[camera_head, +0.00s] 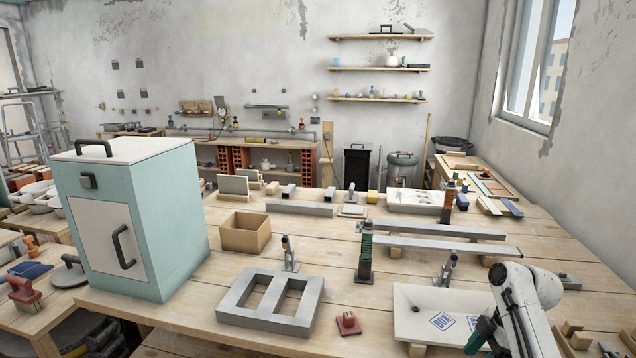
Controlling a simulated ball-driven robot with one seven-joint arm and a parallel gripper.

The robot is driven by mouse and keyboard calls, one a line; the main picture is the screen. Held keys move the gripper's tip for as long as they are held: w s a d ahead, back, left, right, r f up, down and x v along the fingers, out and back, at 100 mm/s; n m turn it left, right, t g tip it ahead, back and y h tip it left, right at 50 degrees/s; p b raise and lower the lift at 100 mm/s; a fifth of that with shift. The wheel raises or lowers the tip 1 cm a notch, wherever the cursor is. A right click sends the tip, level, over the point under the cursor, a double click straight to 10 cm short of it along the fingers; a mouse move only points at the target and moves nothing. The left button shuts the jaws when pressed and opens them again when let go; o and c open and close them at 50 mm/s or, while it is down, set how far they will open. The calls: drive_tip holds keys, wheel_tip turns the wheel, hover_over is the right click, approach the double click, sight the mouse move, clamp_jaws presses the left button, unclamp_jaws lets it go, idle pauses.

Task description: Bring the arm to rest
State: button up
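My white arm (522,308) shows at the lower right, bent over the right end of the wooden workbench (345,270). A dark green and black piece (482,333) sits at its left side, near the white board with blue labels. I cannot tell whether this piece is part of my gripper or a separate thing. My gripper's fingertips cannot be made out, nor whether they hold anything.
A teal cabinet (150,220) stands tall at the left. A grey two-hole block (270,302), a red-based tool (347,323), an upright green tool (365,255) and a white board (430,305) crowd the front. An open cardboard box (245,232) stands behind.

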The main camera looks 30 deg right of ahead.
drive_tip(key=s+a+f+m, duration=0.1)
drive_tip(key=a+f+m, duration=0.15)
drive_tip(key=a, duration=0.45)
drive_tip(key=s+a+f+m+h, duration=0.1)
drive_tip(key=s+a+f, duration=0.1)
drive_tip(key=a+f, duration=0.35)
drive_tip(key=s+a+f+m, duration=0.1)
drive_tip(key=a+m, duration=0.1)
drive_tip(key=a, duration=0.7)
drive_tip(key=s+a+r+m+h, duration=0.1)
drive_tip(key=s+a+m+h, duration=0.2)
drive_tip(key=s, duration=1.4)
drive_tip(key=a+m, duration=0.2)
drive_tip(key=a, duration=0.2)
drive_tip(key=shift+m+g, duration=0.35)
drive_tip(key=shift+g, duration=0.05)
drive_tip(key=shift+r, duration=0.15)
